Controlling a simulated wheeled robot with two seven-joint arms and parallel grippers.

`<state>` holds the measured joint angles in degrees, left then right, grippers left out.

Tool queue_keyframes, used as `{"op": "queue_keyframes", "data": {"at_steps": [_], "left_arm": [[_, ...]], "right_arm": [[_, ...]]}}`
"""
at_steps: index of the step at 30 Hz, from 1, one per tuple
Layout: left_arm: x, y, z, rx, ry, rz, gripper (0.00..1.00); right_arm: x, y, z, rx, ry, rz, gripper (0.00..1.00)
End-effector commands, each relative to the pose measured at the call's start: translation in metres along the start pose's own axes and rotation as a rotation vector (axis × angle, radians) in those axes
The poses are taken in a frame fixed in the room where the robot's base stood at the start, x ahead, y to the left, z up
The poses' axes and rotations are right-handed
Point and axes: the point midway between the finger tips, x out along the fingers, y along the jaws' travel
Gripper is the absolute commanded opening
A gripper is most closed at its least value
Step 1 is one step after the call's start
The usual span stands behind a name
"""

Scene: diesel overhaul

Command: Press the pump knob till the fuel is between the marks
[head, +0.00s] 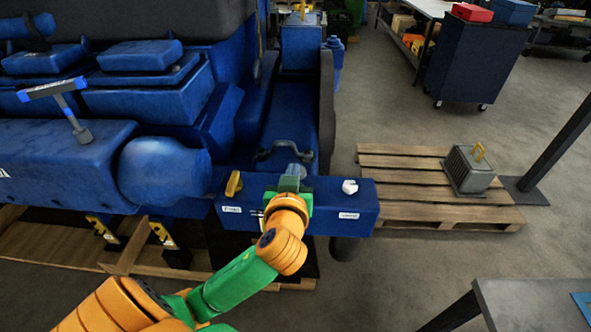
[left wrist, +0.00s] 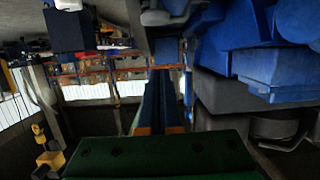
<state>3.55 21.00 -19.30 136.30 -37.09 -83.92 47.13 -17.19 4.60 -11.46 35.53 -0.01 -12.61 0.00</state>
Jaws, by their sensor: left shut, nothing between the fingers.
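A blue box (head: 328,213) stands at the front of the blue engine, with a yellow lever (head: 233,184) at its left and a white knob (head: 349,187) at its right. My left gripper (head: 291,178) is over the middle of the box, between the lever and the knob. Its shut, empty fingers also show in the left wrist view (left wrist: 164,98). The gripper and wrist cover the middle of the box. I cannot make out the pump knob, or a fuel level and its marks. My right gripper is not in view.
The engine (head: 65,160) fills the left, with a T-handled tool (head: 65,108) standing on it. A pallet (head: 405,190) with a grey crate (head: 470,170) lies to the right. A table corner (head: 530,305) is at the lower right. Floor between is clear.

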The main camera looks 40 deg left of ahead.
Motion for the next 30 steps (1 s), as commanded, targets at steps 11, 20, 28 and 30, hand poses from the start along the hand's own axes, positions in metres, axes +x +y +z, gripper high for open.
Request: {"op": "queue_keyframes", "data": {"at_steps": [11,20,28,30], "left_arm": [[0.072,-0.001,0.01,0.004,-0.005,-0.001,0.0],[0.078,0.0,0.037,-0.001,-0.001,0.001,0.0],[0.078,0.0,0.039,-0.001,0.0,0.001,0.0],[0.079,0.0,0.042,-0.002,-0.001,0.001,0.0]], "right_arm": [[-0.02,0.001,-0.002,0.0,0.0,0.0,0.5],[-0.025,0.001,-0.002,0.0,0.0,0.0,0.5],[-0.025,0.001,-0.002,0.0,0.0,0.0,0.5],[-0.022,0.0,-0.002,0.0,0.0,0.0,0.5]]}}
